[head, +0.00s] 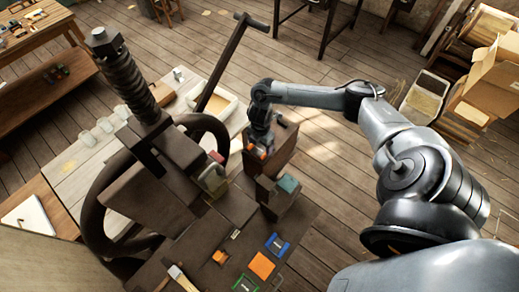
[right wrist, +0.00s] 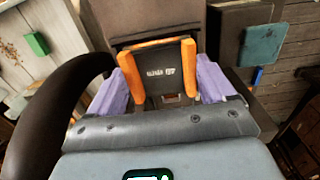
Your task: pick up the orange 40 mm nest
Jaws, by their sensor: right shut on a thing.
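The orange nest (right wrist: 188,68), a dark plate with orange sides and white lettering, sits between the purple fingers of my right gripper (right wrist: 162,82) in the right wrist view. The gripper is shut on it. My left gripper is not in view.
The handwheel press (head: 160,150) with its tall screw stands at the left. On its bench lie a flat orange pad (head: 262,265), a blue-edged piece (head: 277,245) and a green-edged piece (head: 246,284). A teal-topped block (head: 287,184) stands close to the gripper.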

